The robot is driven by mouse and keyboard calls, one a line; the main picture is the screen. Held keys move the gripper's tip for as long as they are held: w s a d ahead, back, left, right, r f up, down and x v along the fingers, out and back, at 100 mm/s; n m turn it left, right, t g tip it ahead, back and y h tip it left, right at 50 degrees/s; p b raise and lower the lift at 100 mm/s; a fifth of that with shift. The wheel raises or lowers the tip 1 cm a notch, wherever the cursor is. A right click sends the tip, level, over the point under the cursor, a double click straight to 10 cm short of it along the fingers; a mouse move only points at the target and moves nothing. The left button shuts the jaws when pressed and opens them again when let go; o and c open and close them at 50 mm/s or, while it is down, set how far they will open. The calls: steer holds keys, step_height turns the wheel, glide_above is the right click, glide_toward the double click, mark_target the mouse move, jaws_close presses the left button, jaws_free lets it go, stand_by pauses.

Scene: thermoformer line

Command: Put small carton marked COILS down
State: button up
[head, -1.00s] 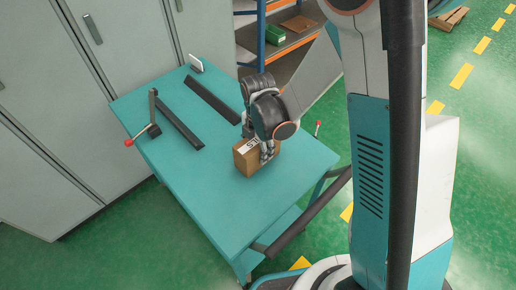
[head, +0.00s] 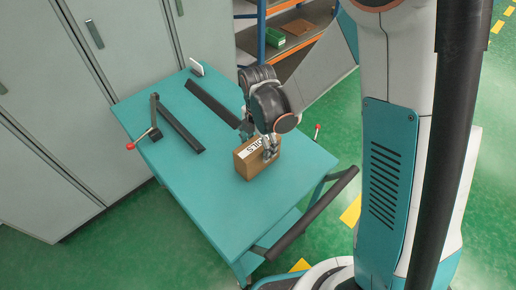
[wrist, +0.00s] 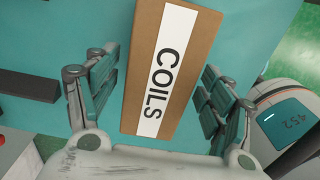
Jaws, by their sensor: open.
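The small brown carton (head: 250,164) stands on the teal table top (head: 215,205) near its right side. Its white label reading COILS faces up in the wrist view (wrist: 165,75). My gripper (wrist: 155,95) is open, with one finger on each side of the carton and a visible gap at both sides. In the head view my gripper (head: 262,147) is just above and behind the carton, and its fingers are partly hidden there.
Two dark bars (head: 179,123) lie on the table's far half. A clamp lever with a red knob (head: 131,146) stands at the left edge. A shelf (head: 300,28) with a green box (head: 275,37) is behind. The table's front part is clear.

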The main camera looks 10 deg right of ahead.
step_height(320, 180, up, 8)
steer(key=shift+r+p, duration=0.15)
steer(key=shift+p, duration=0.85)
steer(key=s+d+r+m+t, duration=0.3)
steer(key=s+d+r+m, duration=0.2)
steer(key=m, duration=0.7)
steer(key=s+d+r+m+t, duration=0.4)
steer(key=s+d+r+m, duration=0.2)
steer(key=s+r+m, duration=0.3)
steer(key=shift+s+d+r+m, duration=0.25)
steer(key=shift+r+m, duration=0.95)
steer(key=shift+m, duration=0.7)
